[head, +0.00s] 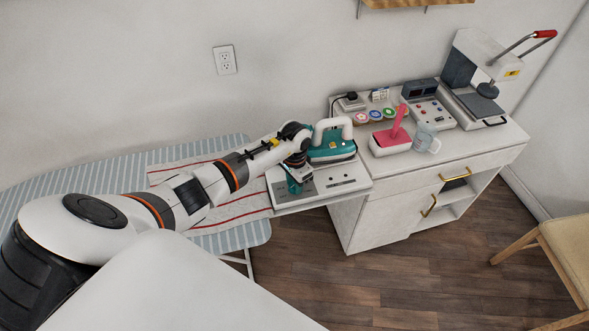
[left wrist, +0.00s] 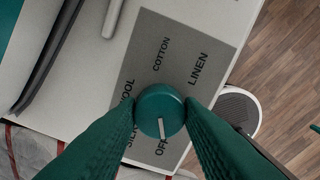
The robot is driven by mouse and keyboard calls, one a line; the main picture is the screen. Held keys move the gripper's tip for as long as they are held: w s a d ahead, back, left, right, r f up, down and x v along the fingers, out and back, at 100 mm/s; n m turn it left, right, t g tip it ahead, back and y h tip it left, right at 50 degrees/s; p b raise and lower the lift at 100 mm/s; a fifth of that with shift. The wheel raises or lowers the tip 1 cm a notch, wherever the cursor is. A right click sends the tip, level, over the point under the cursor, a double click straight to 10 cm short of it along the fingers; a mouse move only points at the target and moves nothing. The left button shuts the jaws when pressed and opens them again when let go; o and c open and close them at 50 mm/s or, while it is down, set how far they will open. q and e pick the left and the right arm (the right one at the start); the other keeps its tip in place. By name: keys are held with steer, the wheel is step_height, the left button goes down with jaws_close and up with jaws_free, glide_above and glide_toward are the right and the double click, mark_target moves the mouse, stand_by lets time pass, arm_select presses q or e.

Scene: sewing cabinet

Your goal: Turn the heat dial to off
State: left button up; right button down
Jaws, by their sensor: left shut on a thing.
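The heat dial (left wrist: 159,104) is a round dark green knob with a white pointer line. It sits on a grey label plate (left wrist: 186,38) marked COTTON, LINEN, OFF and, partly covered, wool and silk. The white line points down in the left wrist view, at the word OFF. My left gripper (head: 296,185) is over the white control panel (head: 344,180) in the head view. Its two green fingers press on either side of the dial, shut on it. In the head view the gripper hides the dial. My right gripper is not in view.
A teal iron (head: 333,153) stands just behind the panel. A striped ironing board (head: 105,172) lies to the left. A white cabinet (head: 440,165) carries a pink-handled item (head: 391,140), a cup (head: 424,138), a button box (head: 431,108) and a heat press (head: 478,73).

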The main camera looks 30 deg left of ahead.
mark_target(294, 185)
arm_select(q)
steer(key=shift+w+r, duration=0.15)
steer(key=o, duration=0.8)
steer(key=shift+o, duration=0.8)
step_height(294, 185, up, 12)
steer(key=b, duration=0.2)
